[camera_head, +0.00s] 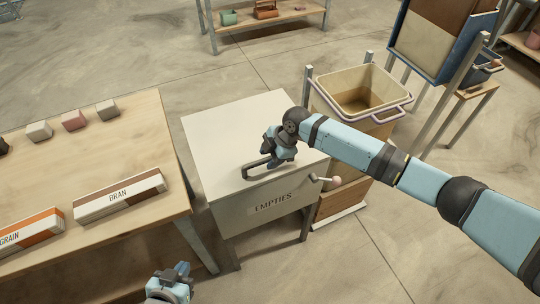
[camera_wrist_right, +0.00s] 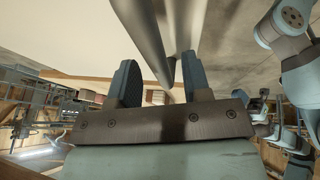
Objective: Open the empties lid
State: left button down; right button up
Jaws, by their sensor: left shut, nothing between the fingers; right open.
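The pale empties bin (camera_head: 265,208), labelled EMPTIES on its front, stands in the middle of the head view. Its flat lid (camera_head: 225,125) is closed. A dark bar handle (camera_head: 258,171) sits near the lid's front edge. My right gripper (camera_head: 271,147) is open, just above the lid beside the handle. In the right wrist view a grey bar (camera_wrist_right: 162,45) lies close to the open fingers (camera_wrist_right: 160,82); whether it is fully between them I cannot tell. My left gripper (camera_head: 176,276) is shut and empty, low in the head view, apart from the bin.
A wooden table (camera_head: 110,150) on the left holds small blocks and the BRAN (camera_head: 120,196) and GRAIN (camera_head: 30,232) labelled strips. A tan open bin (camera_head: 355,90) with a pink handle stands behind my right arm. Bare floor lies in front of the bin.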

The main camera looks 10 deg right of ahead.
grip_shut()
jog(key=w+a+r+g+p, duration=0.1)
jog(key=w+r, duration=0.4)
jog(key=r, duration=0.4)
jog(key=w+a+r+g+p, duration=0.1)
jog(key=w+r, duration=0.4)
jog(key=r, duration=0.5)
jog(key=shift+a+m+h+p, duration=0.3)
jog(key=shift+a+h+p, duration=0.1)
jog(key=shift+a+p, duration=0.35)
jog(key=shift+d, duration=0.15)
